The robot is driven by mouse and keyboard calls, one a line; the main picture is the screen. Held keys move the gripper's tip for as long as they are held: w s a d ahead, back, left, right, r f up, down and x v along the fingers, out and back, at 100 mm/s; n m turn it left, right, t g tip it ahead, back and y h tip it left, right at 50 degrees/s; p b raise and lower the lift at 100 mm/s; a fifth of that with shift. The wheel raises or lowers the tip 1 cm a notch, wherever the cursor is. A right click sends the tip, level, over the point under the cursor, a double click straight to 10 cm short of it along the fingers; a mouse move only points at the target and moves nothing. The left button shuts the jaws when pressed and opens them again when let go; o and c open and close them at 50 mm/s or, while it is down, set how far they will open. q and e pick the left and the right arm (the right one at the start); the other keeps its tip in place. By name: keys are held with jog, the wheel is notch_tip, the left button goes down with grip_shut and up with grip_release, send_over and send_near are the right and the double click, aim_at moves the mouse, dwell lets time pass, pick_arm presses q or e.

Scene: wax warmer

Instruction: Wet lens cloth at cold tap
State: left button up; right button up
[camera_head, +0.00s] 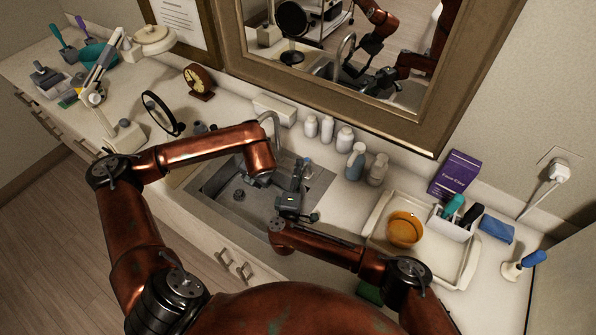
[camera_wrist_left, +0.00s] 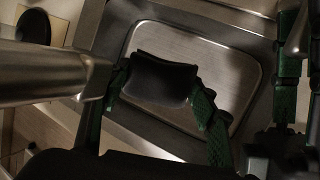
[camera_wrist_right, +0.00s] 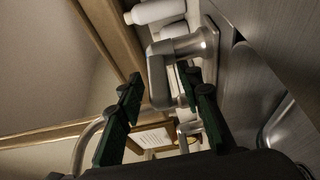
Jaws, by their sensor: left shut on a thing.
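My left gripper (camera_wrist_left: 160,95) is shut on the dark lens cloth (camera_wrist_left: 165,82), a bent black piece held over the steel sink basin (camera_wrist_left: 195,50). In the head view the cloth and left fingertips are hidden by my forearm. The sink (camera_head: 215,182) sits in the counter below. The tap's curved spout (camera_head: 272,122) rises behind it and also shows in the right wrist view (camera_wrist_right: 85,145). My right gripper (camera_head: 300,170) is over the sink's right side. In the right wrist view its fingers are apart, with the metal tap lever (camera_wrist_right: 180,60) ahead between their tips; contact cannot be told.
White bottles (camera_head: 328,130) stand behind the sink. A white tray (camera_head: 450,270) with an orange bowl (camera_head: 404,229) is at right. A round mirror (camera_head: 160,112) and clock (camera_head: 199,80) stand at left. A wall mirror (camera_head: 340,80) hangs behind. My two arms are close together over the sink.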

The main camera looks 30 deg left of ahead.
jog(key=shift+c, duration=0.2)
grip_shut()
dwell(0.4)
